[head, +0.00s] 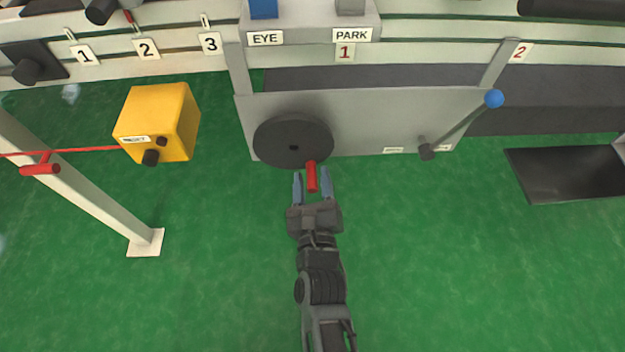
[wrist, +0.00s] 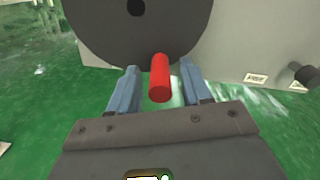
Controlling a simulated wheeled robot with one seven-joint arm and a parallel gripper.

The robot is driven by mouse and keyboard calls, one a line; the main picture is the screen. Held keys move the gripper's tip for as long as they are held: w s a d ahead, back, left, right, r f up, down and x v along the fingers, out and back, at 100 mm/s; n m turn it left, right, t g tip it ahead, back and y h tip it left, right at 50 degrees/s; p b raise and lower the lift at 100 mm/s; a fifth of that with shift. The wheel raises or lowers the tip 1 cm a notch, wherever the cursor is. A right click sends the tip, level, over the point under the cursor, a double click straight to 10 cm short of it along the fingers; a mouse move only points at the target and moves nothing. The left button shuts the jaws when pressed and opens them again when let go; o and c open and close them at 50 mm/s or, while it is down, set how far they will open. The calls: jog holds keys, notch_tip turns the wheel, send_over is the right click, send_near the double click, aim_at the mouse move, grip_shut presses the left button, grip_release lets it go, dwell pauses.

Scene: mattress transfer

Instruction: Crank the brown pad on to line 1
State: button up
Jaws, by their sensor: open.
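A black crank wheel (head: 285,141) is mounted on the front of a grey panel (head: 365,120). A red handle (head: 312,177) sticks out from the wheel's lower edge. My gripper (head: 312,185) is open, with its blue fingers on either side of the red handle. The wrist view shows the handle (wrist: 160,80) between the two fingers, with a gap on each side. It also shows the dark wheel (wrist: 138,25) behind. I cannot make out a brown pad in either view.
A lever with a blue knob (head: 494,98) stands right of the wheel on the panel. A yellow box (head: 160,122) and a white post (head: 90,195) with a red bar are at left. A black slab (head: 565,172) lies at right. Green floor around my arm is clear.

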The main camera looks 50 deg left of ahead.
jog(key=shift+v, duration=0.9)
jog(key=v, duration=0.4)
jog(key=shift+s, duration=0.2)
jog(key=shift+p+v, duration=0.4)
jog(key=shift+v, duration=0.5)
jog(key=shift+w+d, duration=0.15)
